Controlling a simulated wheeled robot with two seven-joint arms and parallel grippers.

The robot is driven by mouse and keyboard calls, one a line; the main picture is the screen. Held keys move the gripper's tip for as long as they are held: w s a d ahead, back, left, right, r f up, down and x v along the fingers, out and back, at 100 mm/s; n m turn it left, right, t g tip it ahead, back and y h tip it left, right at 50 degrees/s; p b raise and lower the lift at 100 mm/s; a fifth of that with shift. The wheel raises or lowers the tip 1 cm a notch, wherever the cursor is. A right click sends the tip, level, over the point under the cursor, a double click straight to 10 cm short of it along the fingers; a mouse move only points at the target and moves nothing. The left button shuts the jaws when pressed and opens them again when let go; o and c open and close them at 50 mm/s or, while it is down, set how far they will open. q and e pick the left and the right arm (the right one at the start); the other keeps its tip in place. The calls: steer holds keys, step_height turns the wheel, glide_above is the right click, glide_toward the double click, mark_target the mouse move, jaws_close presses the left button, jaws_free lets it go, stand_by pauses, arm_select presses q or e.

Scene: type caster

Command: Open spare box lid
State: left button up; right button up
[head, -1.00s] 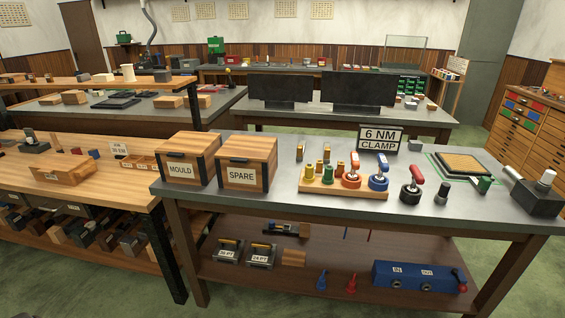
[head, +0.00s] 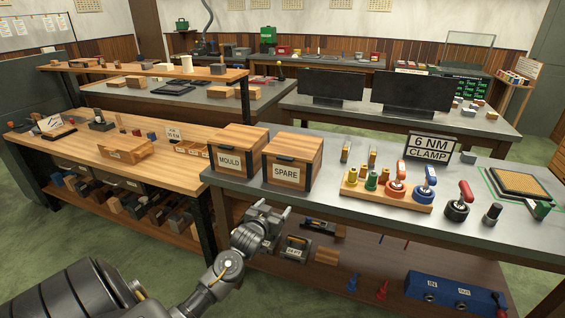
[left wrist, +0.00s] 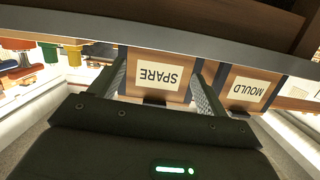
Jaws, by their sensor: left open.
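The spare box (head: 291,163) is a wooden box with dark corner strips and a white SPARE label, standing on the grey bench. Its lid (head: 293,145) is shut. My left gripper (head: 268,208) is in front of the bench, below and to the left of the spare box, apart from it. In the left wrist view the picture is upside down, and the spare box (left wrist: 160,76) shows between the two open fingers of my left gripper (left wrist: 162,75). Nothing is held. My right gripper is not in view.
The MOULD box (head: 236,149) stands just left of the spare box. The grey bench's front edge (head: 340,217) lies near my left gripper.

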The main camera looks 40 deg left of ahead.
arm_select(q)
steer(key=t, duration=0.2)
glide_toward(284, 159)
steer(key=shift+n+y, duration=0.3)
steer(key=shift+n, duration=0.1)
steer(key=p+x, duration=0.2)
steer(key=x, duration=0.6)
steer(key=shift+w+d, duration=0.15)
steer(key=shift+w, duration=0.1)
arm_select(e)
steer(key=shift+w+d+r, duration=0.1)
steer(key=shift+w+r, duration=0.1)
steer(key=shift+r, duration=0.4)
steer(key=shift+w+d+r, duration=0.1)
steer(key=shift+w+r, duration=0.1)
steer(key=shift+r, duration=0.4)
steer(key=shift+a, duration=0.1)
